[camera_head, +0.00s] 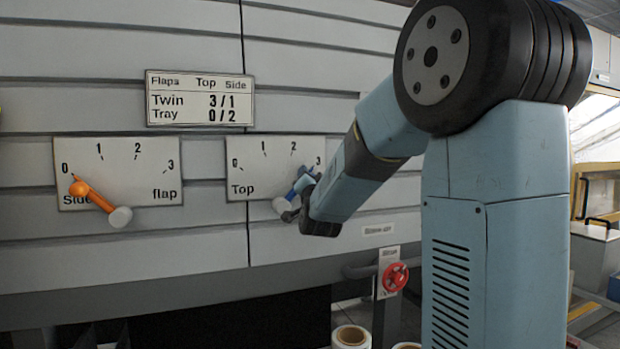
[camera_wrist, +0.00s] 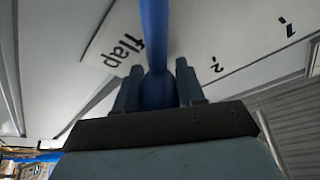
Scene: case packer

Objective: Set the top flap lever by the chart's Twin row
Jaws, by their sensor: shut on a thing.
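The chart (camera_head: 200,112) on the wall reads Twin 3 / 1 and Tray 0 / 2 under Top and Side. The Top plate (camera_head: 262,178), marked 0 to 3, has a blue lever (camera_head: 297,189) slanting up to the right from a pale hub, its tip close to the 3. My gripper (camera_wrist: 158,88) is shut on the blue lever, which runs between its fingers in the wrist view. My gripper partly hides the lever and the plate's right end in the head view. The orange Side flap lever (camera_head: 95,196) points up-left at about 0.
Rolls (camera_head: 351,337) stand at the bottom edge. The wall between the two plates is clear.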

